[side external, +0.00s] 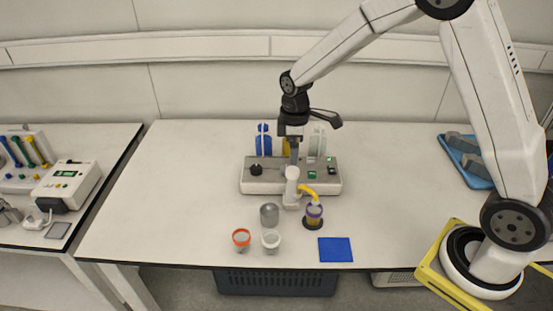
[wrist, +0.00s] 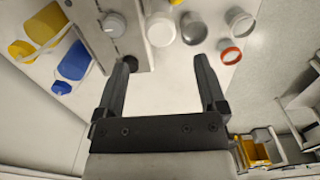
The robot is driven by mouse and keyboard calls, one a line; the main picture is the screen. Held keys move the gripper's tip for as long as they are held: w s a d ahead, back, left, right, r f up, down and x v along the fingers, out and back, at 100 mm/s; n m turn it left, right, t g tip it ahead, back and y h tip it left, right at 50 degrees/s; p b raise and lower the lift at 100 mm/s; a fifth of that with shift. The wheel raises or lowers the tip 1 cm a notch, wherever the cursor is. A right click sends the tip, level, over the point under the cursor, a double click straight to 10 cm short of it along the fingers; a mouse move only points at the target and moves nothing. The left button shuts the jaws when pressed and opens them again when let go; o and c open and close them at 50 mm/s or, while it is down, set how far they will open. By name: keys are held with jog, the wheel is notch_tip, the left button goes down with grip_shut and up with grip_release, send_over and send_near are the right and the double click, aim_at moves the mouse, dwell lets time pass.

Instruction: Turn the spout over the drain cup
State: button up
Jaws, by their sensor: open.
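The yellow spout (side external: 309,192) sticks out to the right from the white upright body (side external: 291,187) at the front of the reactor unit. Its end hangs over or close to a purple-rimmed cup (side external: 314,212) on a dark base. A grey cup (side external: 269,214), an orange-rimmed cup (side external: 241,239) and a white-rimmed cup (side external: 271,241) stand to the left; which one is the drain cup I cannot tell. My gripper (wrist: 165,60) is open and empty above the unit. In the wrist view, only a bit of the spout (wrist: 176,2) shows at the top edge.
The reactor unit (side external: 262,181) carries a black knob and green buttons. Blue (wrist: 73,62) and yellow (wrist: 45,25) bottles stand behind it. A blue mat (side external: 335,250) lies at the front edge. A blue tray (side external: 466,158) sits at right. The table's left side is clear.

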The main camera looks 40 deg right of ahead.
aim_at(293, 169)
jog(key=shift+f, duration=3.4)
grip_shut()
